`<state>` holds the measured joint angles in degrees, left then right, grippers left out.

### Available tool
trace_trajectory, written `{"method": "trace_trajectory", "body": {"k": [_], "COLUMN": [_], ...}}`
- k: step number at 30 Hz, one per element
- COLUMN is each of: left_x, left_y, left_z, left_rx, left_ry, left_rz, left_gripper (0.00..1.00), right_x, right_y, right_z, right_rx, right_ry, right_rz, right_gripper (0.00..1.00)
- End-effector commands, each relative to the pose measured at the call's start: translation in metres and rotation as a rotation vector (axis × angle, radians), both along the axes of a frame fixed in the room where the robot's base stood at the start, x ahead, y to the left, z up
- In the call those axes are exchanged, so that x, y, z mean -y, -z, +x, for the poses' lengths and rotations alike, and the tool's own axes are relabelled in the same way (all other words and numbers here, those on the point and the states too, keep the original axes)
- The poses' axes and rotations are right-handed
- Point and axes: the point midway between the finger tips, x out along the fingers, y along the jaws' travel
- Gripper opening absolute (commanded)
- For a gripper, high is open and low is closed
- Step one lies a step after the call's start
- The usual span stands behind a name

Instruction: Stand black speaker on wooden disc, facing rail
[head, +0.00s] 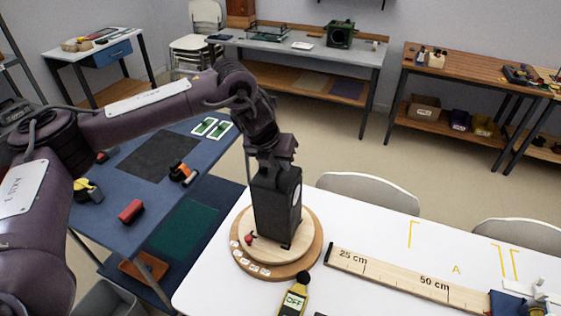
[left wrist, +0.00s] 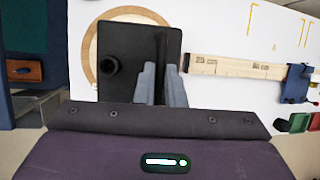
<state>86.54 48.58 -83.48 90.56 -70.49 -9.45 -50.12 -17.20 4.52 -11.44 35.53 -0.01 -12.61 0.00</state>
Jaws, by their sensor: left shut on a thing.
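The black speaker (head: 275,208) is upright over the round wooden disc (head: 312,252) on the white table. Its base is at the disc's top; I cannot tell whether it touches. A pale round mark shows on its right side, towards the wooden rail (head: 395,277) with cm marks. My left gripper (head: 277,167) comes down from above and is shut on the speaker's top. In the left wrist view, the grey fingers (left wrist: 161,85) are at the speaker (left wrist: 130,50), with a round black knob on its left part. My right gripper is not in view.
A yellow sound meter (head: 293,298) reading OFF lies in front of the disc. A blue block (head: 508,304) is at the rail's right end. White labels and a red knob sit on the disc's left. A blue table (head: 120,205) stands left; chairs are behind the white table.

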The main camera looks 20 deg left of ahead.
Motion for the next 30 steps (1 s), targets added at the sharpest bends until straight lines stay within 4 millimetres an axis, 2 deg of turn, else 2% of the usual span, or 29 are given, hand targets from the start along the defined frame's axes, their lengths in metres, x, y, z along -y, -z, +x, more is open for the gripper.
{"method": "trace_trajectory", "body": {"k": [30], "left_x": [-0.009], "left_y": [-0.004], "left_z": [0.001], "left_rx": [0.008], "left_ry": [0.0], "left_rz": [-0.003], "left_gripper": [0.0], "right_x": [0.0], "right_y": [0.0], "right_z": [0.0], "right_rx": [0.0], "right_ry": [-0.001], "right_rz": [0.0], "right_gripper": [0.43]}}
